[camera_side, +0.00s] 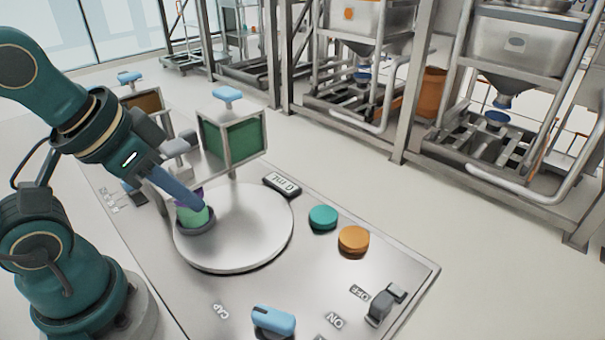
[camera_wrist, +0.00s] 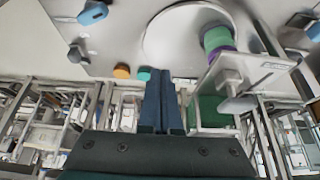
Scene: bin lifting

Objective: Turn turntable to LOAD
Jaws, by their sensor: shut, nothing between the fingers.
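The turntable (camera_side: 255,225) is a pale round disc on the grey panel; it also shows at the top of the wrist view (camera_wrist: 180,38). A green and purple container (camera_side: 193,214) sits in a dark ring near the disc's left edge. It also shows in the wrist view (camera_wrist: 217,40), right of my fingertips. My gripper (camera_side: 200,203) is shut and empty, its blue fingers overlapping the container in the side view. In the wrist view my gripper (camera_wrist: 164,72) points towards the disc's rim. Contact cannot be told. I see no readable LOAD mark.
A framed green panel (camera_side: 232,143) with a blue knob stands behind the disc. A small display (camera_side: 282,185), teal button (camera_side: 323,217), orange button (camera_side: 354,239), grey switch (camera_side: 384,304) and light-blue handle (camera_side: 273,320) surround the right and front.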

